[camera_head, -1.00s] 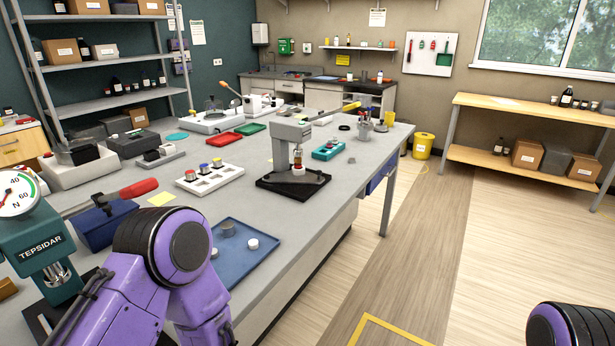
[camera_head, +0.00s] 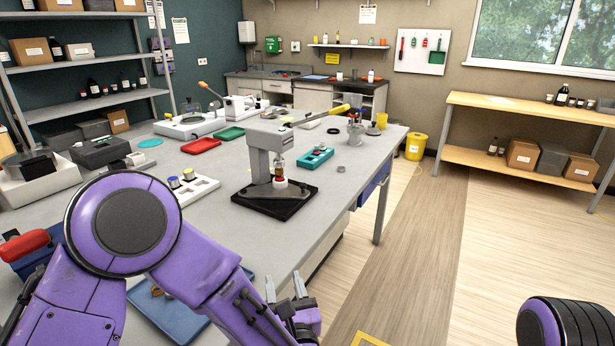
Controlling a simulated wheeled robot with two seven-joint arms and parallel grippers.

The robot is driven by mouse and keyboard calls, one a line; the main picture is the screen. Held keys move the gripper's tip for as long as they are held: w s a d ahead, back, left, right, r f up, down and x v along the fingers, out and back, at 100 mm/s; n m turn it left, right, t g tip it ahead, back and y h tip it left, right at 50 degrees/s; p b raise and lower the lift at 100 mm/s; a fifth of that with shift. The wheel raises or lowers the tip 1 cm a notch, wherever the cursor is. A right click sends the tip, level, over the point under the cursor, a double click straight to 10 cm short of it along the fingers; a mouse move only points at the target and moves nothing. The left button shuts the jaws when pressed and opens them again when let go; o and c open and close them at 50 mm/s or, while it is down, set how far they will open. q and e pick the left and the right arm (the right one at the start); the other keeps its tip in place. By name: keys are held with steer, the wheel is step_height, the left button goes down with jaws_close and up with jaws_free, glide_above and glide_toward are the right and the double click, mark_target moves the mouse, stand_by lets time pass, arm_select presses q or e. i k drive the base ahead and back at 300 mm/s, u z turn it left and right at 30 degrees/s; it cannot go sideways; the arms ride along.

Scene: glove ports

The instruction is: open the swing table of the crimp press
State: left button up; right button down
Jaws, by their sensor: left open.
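The crimp press (camera_head: 262,158) stands on the bench in the middle of the head view, a grey column with a yellow-handled lever (camera_head: 338,109) reaching right. Its dark swing table (camera_head: 270,191) lies low over the black base, and a small vial with a red and white lower part (camera_head: 280,178) stands under the press head. My left gripper (camera_head: 285,288) is open and empty near the bench's front edge, below and in front of the press, apart from it. My right gripper is out of view; only a part of my right arm shows at the lower right.
A blue tray (camera_head: 165,312) is partly hidden by my left arm. A white rack with capped vials (camera_head: 196,187) is left of the press. A teal block (camera_head: 316,157) stands to its right. The bench in front of the press is clear.

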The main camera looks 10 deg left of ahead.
mark_target(275, 190)
steer(key=i, duration=1.05)
